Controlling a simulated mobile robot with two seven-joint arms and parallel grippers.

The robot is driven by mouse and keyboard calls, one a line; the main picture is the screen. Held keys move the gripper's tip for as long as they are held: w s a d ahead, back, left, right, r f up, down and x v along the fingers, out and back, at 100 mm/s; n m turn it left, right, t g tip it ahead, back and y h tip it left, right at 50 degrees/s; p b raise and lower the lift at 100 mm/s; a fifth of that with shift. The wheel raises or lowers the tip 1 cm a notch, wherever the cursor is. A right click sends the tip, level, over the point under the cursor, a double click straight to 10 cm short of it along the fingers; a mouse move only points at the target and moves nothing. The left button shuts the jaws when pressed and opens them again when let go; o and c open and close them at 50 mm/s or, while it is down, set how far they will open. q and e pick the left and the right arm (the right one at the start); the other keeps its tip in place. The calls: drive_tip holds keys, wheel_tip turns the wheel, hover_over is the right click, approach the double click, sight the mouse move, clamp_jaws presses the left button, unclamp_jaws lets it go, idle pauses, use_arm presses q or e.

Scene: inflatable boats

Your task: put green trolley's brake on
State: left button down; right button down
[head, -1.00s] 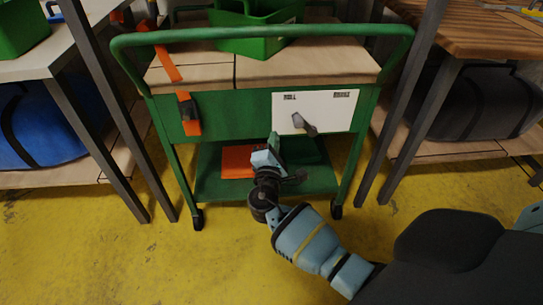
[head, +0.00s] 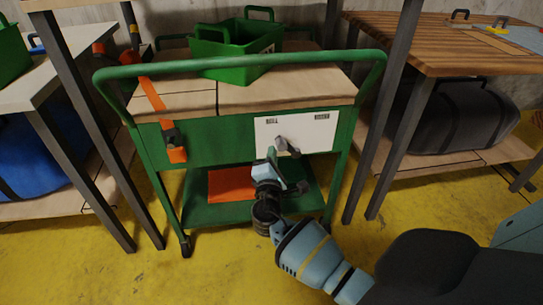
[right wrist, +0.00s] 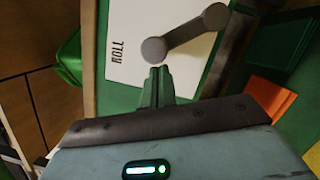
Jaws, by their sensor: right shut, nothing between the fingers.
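The green trolley (head: 210,138) stands ahead of me. Its white panel (head: 318,138) carries a label reading ROLL at the left and a second, blurred label at the right. A grey lever (head: 284,146) on the panel slants down to the right. My right gripper (head: 271,156) is shut and empty, just below and left of the lever. In the right wrist view the closed fingertips (right wrist: 158,72) are close to one rounded end of the lever (right wrist: 185,33); I cannot tell whether they touch. My left gripper is not in view.
A green basket (head: 236,66) stands on the trolley's top, and an orange strap (head: 153,97) hangs at its left. An orange item (head: 232,185) lies on the lower shelf. Tables stand on both sides, with a blue bag (head: 45,150) and a dark bag (head: 455,115) beneath.

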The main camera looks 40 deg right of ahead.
sight(285, 144)
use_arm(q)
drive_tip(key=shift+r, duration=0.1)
use_arm(e)
drive_tip(key=shift+d+r+m, duration=0.1)
drive_tip(key=shift+r+m, duration=0.1)
drive_tip(key=shift+m, duration=0.1)
